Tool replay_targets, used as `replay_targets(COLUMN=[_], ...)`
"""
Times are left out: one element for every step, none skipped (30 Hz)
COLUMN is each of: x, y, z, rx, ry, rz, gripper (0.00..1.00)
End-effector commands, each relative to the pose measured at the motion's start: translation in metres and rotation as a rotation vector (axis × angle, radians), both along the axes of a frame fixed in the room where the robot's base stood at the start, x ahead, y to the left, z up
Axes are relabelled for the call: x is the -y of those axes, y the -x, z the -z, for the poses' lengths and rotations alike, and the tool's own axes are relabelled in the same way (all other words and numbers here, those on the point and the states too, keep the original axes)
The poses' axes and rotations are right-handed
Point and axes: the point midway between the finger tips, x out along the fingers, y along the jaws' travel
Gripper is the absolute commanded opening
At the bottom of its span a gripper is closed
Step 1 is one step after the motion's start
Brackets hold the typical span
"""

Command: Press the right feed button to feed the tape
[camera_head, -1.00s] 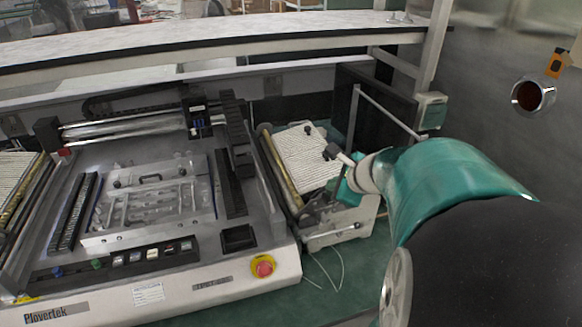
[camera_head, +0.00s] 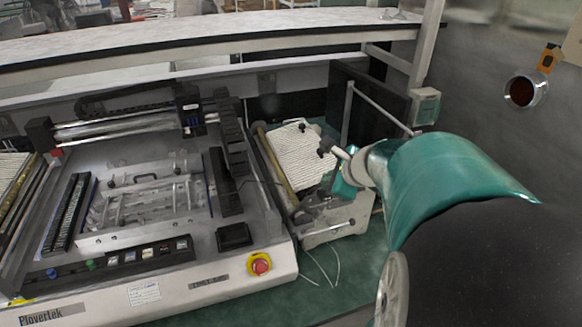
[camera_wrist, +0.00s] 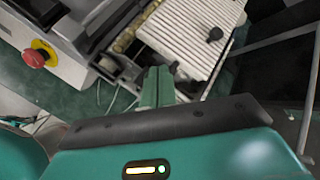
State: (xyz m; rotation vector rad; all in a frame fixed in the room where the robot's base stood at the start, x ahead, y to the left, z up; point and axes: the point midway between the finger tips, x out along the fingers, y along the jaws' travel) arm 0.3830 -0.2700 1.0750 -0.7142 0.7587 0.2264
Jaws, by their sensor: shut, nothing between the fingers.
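The right tape feeder (camera_head: 303,158) stands at the right side of the machine, with a white ribbed panel and a brass-coloured roller along its left edge. It also shows at the top of the wrist view (camera_wrist: 187,35). My gripper (camera_wrist: 157,77) is shut and empty, its green fingers pointing at the feeder's near end, beside the ribbed panel. In the head view my gripper (camera_head: 343,187) is partly hidden by my wrist, over the feeder's right side. Whether it touches the feeder I cannot tell. I cannot make out the right feed button.
The grey machine (camera_head: 205,272) fills the left, with a red emergency stop (camera_head: 260,264) at its front right corner. A black panel (camera_head: 354,105) with a metal rail stands behind the feeder. White cables (camera_head: 322,268) lie on the green surface in front.

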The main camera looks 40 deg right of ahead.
Motion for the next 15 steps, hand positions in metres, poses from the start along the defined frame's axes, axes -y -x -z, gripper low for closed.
replay_targets(x=[0.000,0.000,0.000,0.000,0.000,0.000,0.000,0.000,0.000,0.000,0.000,0.000,0.000,0.000,0.000], y=[0.000,0.000,0.000,0.000,0.000,0.000,0.000,0.000,0.000,0.000,0.000,0.000,0.000,0.000,0.000], z=[-0.001,-0.001,-0.001,-0.001,-0.001,-0.001,-0.001,-0.001,-0.002,-0.004,-0.006,-0.009,-0.012,-0.014,-0.018], rx=[0.000,0.000,0.000,0.000,0.000,0.000,0.000,0.000,0.001,0.001,0.001,0.001,0.001,0.002,0.001], ry=[0.000,0.000,0.000,-0.001,-0.001,-0.001,-0.001,-0.001,-0.001,-0.001,-0.001,0.001,0.001,0.000,0.001], rz=[0.000,0.000,0.000,0.001,0.001,0.001,0.001,0.001,0.000,0.001,0.001,-0.001,-0.001,-0.001,-0.001], gripper=[0.00,0.00,0.00,0.00,0.00,0.00,0.00,0.00,0.00,0.00,0.00,0.00,0.00,0.00,0.00])
